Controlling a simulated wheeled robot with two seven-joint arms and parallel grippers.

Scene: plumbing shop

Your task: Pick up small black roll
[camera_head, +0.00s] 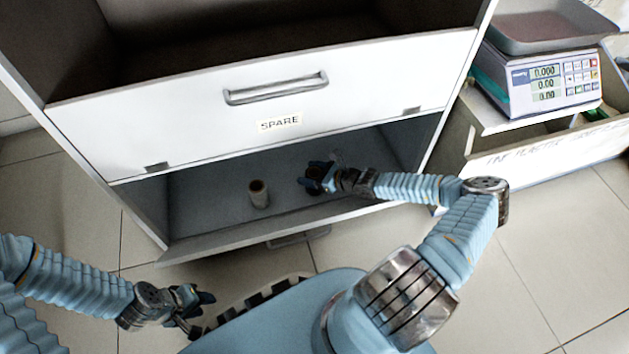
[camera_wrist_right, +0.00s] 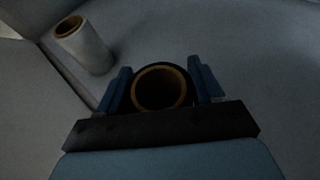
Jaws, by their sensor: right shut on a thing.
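The small black roll (camera_wrist_right: 159,87) has a brown cardboard core and stands between the fingers of my right gripper (camera_wrist_right: 163,88) in the right wrist view. My right gripper (camera_head: 318,180) is shut on it inside the open lower compartment of the white cabinet. In the head view the roll is dark and mostly hidden by the gripper. My left gripper (camera_head: 192,312) is at the lower left, outside the cabinet and near my base; its fingers are too small and dark to tell whether they are open.
A pale roll (camera_head: 259,194) stands to the left in the same compartment; it also shows in the right wrist view (camera_wrist_right: 86,47). The cabinet's raised front panel (camera_head: 200,110), labelled SPARE, hangs above the opening. A scale (camera_head: 548,80) stands at the right.

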